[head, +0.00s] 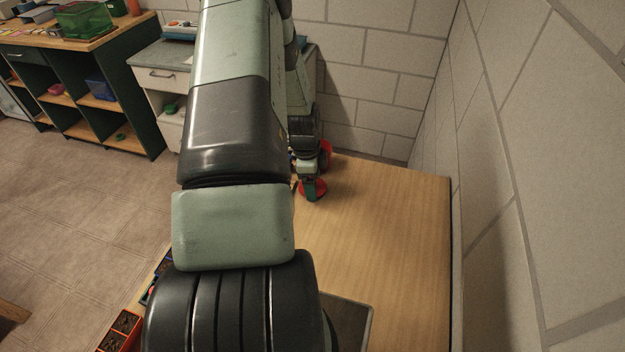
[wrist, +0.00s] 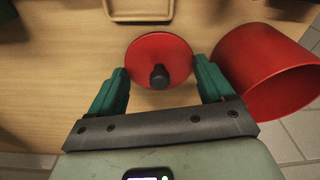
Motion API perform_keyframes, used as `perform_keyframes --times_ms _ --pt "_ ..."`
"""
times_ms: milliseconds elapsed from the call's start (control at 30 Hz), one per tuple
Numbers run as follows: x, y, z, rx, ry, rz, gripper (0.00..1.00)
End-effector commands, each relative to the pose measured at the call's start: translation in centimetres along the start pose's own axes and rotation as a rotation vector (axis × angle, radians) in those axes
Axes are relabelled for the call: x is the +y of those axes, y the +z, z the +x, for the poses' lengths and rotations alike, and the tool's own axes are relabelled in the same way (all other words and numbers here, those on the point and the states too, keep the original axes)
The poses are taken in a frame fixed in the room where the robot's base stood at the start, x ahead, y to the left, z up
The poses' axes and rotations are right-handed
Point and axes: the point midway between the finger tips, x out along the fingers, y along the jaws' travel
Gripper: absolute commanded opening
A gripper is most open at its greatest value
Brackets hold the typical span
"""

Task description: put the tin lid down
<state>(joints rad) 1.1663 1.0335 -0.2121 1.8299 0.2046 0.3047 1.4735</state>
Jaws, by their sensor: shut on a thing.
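The red tin lid (wrist: 150,52) is round with a black knob (wrist: 159,76). In the wrist view it sits between the two green fingers of my gripper (wrist: 160,66), which are shut on its rim at either side. The lid also shows as a red disc in the head view (head: 321,185), partly hidden by a finger of my gripper (head: 311,190). Wooden tabletop lies beneath it; I cannot tell whether the lid touches the wood. An open red tin (wrist: 248,62) is close to the right finger in the wrist view.
The wooden table (head: 390,240) is clear to the right, up to a block wall (head: 500,200). A tan tray (wrist: 140,16) lies beyond the lid in the wrist view. A dark flat thing (head: 352,325) and seedling trays (head: 122,328) are at the near side.

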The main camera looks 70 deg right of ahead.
Motion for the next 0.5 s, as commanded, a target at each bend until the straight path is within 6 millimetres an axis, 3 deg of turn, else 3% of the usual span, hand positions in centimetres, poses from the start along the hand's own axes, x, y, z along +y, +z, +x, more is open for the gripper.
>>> perform_keyframes --times_ms 100,133,167,500 --pt "0.03 0.04 0.33 0.000 0.001 -0.001 0.52" --pt "0.01 0.04 0.27 0.000 0.000 -0.001 0.86" --pt "0.01 0.04 0.25 0.000 0.000 -0.001 0.90" --pt "0.00 0.01 -0.01 0.000 0.000 0.000 0.92"
